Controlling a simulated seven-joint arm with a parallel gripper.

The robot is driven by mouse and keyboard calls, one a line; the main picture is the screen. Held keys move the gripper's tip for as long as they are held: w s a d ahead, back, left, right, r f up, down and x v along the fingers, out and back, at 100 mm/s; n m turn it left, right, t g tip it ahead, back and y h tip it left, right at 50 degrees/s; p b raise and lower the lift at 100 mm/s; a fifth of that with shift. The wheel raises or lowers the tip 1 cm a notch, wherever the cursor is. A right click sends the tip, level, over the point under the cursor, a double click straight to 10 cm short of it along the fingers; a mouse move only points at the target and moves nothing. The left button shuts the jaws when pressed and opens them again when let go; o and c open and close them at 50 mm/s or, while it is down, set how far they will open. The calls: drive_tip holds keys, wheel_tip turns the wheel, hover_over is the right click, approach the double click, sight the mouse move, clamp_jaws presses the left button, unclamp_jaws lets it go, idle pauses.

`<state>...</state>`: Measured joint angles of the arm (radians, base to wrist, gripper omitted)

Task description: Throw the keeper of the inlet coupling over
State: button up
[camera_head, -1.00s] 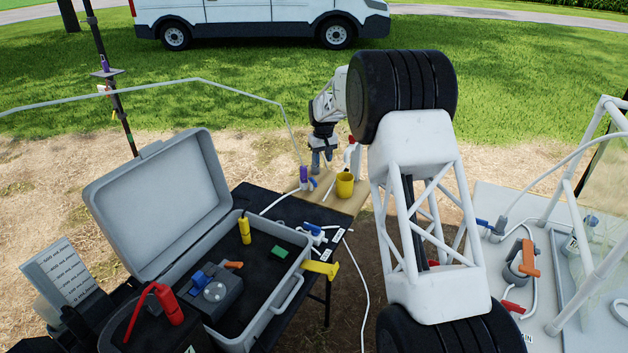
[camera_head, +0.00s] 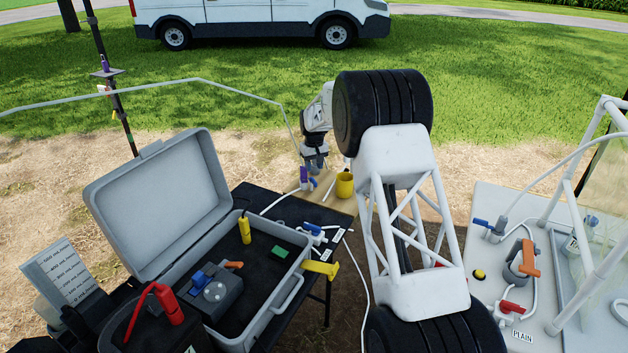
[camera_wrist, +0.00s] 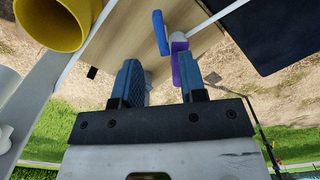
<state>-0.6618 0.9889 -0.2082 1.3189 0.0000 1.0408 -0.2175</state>
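A small purple fitting (camera_head: 304,174) with a blue lever (camera_head: 312,183) stands on the wooden board at the far end of the black table. It looks like the inlet coupling and its keeper, though no label shows there. In the wrist view the purple fitting (camera_wrist: 184,66) lies just beyond my right finger, and the blue lever (camera_wrist: 160,32) is beyond the gap between the fingers. My gripper (camera_wrist: 162,82) is open, with nothing between its blue fingers. In the head view my gripper (camera_head: 315,164) is close to the fitting. Contact cannot be told.
A yellow cup (camera_head: 344,185) stands on the board (camera_head: 338,202) right of the fitting; it also shows in the wrist view (camera_wrist: 50,22). An open grey case (camera_head: 160,205) fills the near table.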

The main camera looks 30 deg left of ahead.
sight(314, 180)
drive_tip(key=shift+f, duration=3.35)
clamp_jaws()
